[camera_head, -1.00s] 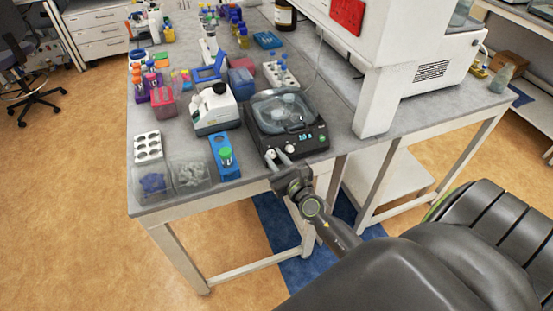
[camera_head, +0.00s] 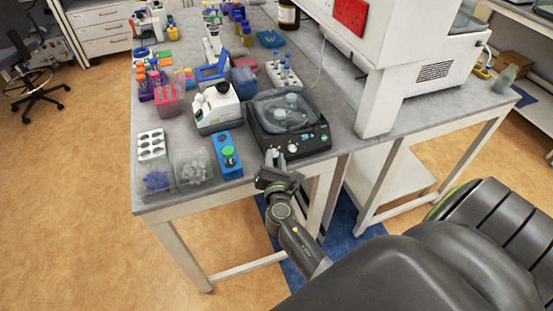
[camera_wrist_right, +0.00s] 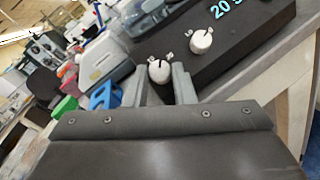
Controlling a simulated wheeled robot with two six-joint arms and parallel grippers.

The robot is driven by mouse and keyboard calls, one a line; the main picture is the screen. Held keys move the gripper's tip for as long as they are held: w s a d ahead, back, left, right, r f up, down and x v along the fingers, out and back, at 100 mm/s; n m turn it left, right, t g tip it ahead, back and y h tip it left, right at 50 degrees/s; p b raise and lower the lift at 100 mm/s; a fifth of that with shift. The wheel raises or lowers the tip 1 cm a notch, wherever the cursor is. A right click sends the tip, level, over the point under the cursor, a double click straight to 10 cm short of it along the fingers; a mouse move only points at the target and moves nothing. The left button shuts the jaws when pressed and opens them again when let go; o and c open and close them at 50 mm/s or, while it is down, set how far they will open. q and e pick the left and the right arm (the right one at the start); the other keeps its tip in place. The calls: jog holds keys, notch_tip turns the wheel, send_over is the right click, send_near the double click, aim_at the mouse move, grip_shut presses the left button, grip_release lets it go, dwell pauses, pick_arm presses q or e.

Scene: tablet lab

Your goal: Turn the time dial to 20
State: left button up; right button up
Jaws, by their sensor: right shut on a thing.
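The black device (camera_head: 288,122) with a clear lid stands at the table's front edge. Its front has two white dials: a left dial, seen in the right wrist view (camera_wrist_right: 159,72), and a right dial (camera_head: 292,149), also in the wrist view (camera_wrist_right: 201,41). I cannot read which is labelled time. The lit display (camera_head: 308,137) shows "20" and a cut-off letter in the wrist view (camera_wrist_right: 226,8). My right gripper (camera_head: 274,156) is shut on the left dial, one finger on each side, as the wrist view shows (camera_wrist_right: 161,84). My left gripper is not in view.
A blue holder with a green-capped tube (camera_head: 228,157) and a white instrument (camera_head: 217,108) stand left of the device. Clear bins (camera_head: 192,168) are further left. A large white machine leg (camera_head: 379,103) stands close on the right.

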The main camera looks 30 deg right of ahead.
jog(key=shift+w+a+r+m+g+h, duration=0.1)
jog(key=shift+m+g+h, duration=0.35)
jog(key=shift+m, duration=0.5)
jog(key=shift+w+a+m+g+h, duration=0.1)
jog(key=shift+m+g+h, duration=0.15)
jog(key=shift+m+g, duration=0.5)
jog(key=shift+m, duration=0.4)
jog(key=o, duration=1)
jog(key=shift+s, duration=0.1)
